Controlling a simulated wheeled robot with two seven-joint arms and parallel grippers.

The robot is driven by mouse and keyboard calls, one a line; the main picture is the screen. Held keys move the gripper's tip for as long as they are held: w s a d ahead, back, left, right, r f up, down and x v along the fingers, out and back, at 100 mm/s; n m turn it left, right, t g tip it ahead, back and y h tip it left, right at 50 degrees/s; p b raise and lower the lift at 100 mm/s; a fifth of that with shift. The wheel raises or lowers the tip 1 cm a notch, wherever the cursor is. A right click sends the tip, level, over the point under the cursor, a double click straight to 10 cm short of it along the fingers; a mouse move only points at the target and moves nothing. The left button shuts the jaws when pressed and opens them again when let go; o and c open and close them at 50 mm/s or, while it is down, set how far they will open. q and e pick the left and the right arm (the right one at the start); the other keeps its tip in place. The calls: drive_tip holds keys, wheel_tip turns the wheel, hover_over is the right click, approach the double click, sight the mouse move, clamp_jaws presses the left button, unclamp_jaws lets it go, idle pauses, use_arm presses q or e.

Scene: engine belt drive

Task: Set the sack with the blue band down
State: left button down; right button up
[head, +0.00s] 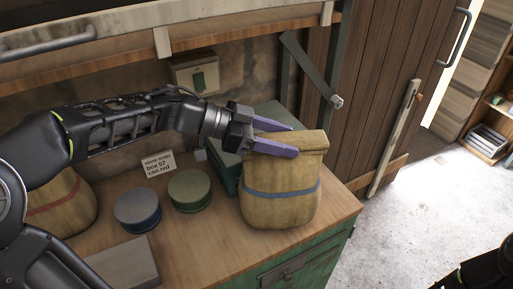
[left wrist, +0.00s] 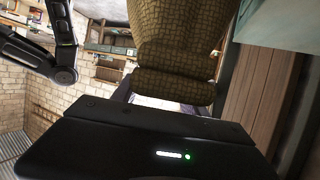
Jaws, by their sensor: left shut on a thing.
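The tan sack with the blue band (head: 280,208) is upright at the right end of the wooden bench top (head: 230,238). Its bottom looks at or very near the wood; I cannot tell whether it touches. My left gripper (head: 293,140) is shut on the sack's folded top, one purple finger on each side. In the left wrist view the sack (left wrist: 176,38) fills the upper middle, its folded top towards the gripper and its base out of frame. My right gripper is not in view.
A red-banded sack (head: 58,207), a blue tin (head: 138,211), a green tin (head: 189,190), a card (head: 158,164) and a grey slab (head: 122,265) are on the bench to the left. A green box (head: 226,168) is close behind the blue-banded sack. The bench's right edge is near.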

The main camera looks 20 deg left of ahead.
sight(301, 133)
use_arm(q)
drive_tip(key=shift+w+d+r, duration=0.15)
drive_tip(key=shift+w+d, duration=0.5)
drive_tip(key=shift+w, duration=0.1)
drive_tip(key=shift+w+d+r, duration=0.15)
drive_tip(key=shift+w+d, duration=0.45)
drive_tip(key=shift+w, duration=0.15)
drive_tip(key=shift+f+b, duration=0.8)
drive_tip(key=shift+f, duration=1)
drive_tip(key=c, duration=1.1)
unclamp_jaws()
drive_tip(key=shift+s+f, duration=0.1)
drive_tip(key=shift+f, duration=0.15)
drive_tip(key=o, duration=0.5)
drive_tip(key=shift+s+a+r, duration=0.1)
drive_tip(key=shift+a, duration=0.05)
drive_tip(key=shift+s+a+r, duration=0.1)
drive_tip(key=shift+a+r, duration=0.05)
drive_tip(key=shift+a, duration=0.1)
drive_tip(key=p+v, duration=0.1)
drive_tip(key=v, duration=1)
drive_tip(key=shift+p, duration=0.35)
